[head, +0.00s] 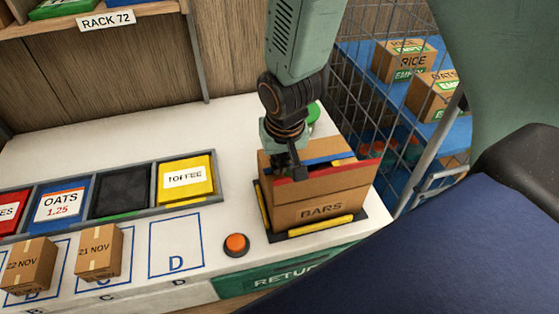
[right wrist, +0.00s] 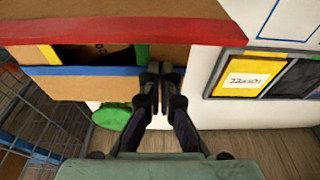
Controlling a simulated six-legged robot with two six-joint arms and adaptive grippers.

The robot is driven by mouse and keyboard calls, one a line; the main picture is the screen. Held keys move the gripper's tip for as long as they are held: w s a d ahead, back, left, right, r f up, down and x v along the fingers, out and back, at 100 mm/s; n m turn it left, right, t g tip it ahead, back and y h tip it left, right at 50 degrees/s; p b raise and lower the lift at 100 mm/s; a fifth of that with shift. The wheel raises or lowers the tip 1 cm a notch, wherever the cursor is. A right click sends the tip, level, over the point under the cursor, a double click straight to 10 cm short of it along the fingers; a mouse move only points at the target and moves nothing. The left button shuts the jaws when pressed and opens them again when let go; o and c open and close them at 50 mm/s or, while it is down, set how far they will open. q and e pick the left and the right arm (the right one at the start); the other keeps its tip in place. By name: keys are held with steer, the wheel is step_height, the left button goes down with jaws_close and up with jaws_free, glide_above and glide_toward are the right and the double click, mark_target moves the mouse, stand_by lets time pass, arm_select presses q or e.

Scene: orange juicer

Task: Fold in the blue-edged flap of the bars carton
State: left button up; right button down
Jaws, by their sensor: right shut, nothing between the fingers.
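The bars carton (head: 320,211) stands on a dark base with yellow strips, at the right end of the white counter. Its red-edged flap (head: 335,172) stands out along the near side; the red edge crosses the top of the right wrist view (right wrist: 110,27). The blue-edged flap (right wrist: 85,88) is on the far side, with a dark opening between the two edges. My right gripper (head: 292,170) is shut and empty over the carton's left part. In the wrist view its fingertips (right wrist: 160,70) overlap the blue edge near one end; contact is unclear. My left gripper is out of view.
An orange button (head: 236,244) sits left of the carton. Bins, including a yellow toffee bin (head: 186,179), and small boxes (head: 100,252) lie farther left. A wire cage (head: 385,130) stands close on the right. A green round object (head: 314,113) is behind the carton.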

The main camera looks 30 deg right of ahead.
steer(key=shift+s+r+p, duration=0.15)
steer(key=shift+r+p, duration=0.3)
steer(key=shift+r, duration=0.25)
steer(key=r+p, duration=0.3)
steer(key=shift+w, duration=0.25)
steer(key=s+v, duration=0.1)
steer(key=v, duration=0.8)
steer(key=shift+s+a+r+p, duration=0.15)
steer(key=shift+s+r+p, duration=0.05)
steer(key=shift+s+p, duration=0.2)
